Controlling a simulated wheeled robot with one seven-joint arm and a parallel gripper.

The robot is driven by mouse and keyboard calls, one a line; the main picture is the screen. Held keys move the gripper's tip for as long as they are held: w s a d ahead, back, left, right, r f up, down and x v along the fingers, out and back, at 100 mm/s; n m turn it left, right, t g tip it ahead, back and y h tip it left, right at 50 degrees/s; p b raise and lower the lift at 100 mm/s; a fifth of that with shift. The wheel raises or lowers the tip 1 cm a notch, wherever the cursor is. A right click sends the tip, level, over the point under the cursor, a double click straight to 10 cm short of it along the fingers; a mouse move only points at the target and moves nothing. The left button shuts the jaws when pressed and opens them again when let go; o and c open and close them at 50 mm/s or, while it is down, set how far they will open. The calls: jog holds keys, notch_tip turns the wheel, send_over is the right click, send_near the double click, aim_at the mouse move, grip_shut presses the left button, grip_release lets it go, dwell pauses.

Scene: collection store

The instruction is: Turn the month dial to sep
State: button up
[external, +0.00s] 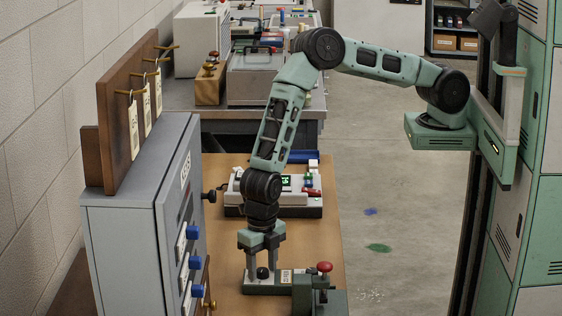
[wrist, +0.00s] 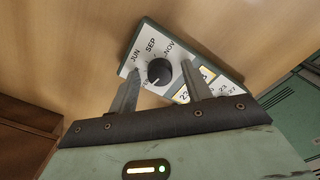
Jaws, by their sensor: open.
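The month dial is a round black knob (wrist: 160,71) on a pale plate lettered JUN, SEP and NOV. A white mark on the knob points toward the bottom of the wrist view, away from SEP; the label beside it is partly hidden. The plate is on a green-grey date stamp (external: 300,290) on the wooden table. My gripper (wrist: 161,66) is open, with one finger on each side of the knob and visible gaps between them. In the external view, my gripper (external: 262,270) points down over the stamp's left end, around the knob.
A red-topped handle (external: 325,267) rises at the stamp's right. A grey cabinet (external: 135,240) with blue-handled switches stands to the left. A white device (external: 290,210) with a green display sits behind on the table (external: 228,165). Open floor lies to the right.

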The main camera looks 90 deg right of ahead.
jog(key=c, duration=1)
jog(key=shift+m+b, duration=0.3)
jog(key=shift+m, duration=0.1)
jog(key=m+b, duration=0.2)
jog(key=m, duration=0.1)
jog(key=shift+f+m, duration=0.1)
jog(key=shift+m, duration=0.3)
jog(key=m+b, duration=0.3)
jog(key=m, duration=0.2)
jog(key=m+b, duration=0.1)
jog(key=m, duration=0.3)
jog(key=m+b, duration=0.1)
jog(key=m, duration=0.2)
jog(key=shift+m, duration=0.4)
jog(key=m+b, duration=0.1)
jog(key=m, duration=0.5)
jog(key=shift+r, duration=0.2)
jog(key=shift+m, duration=0.3)
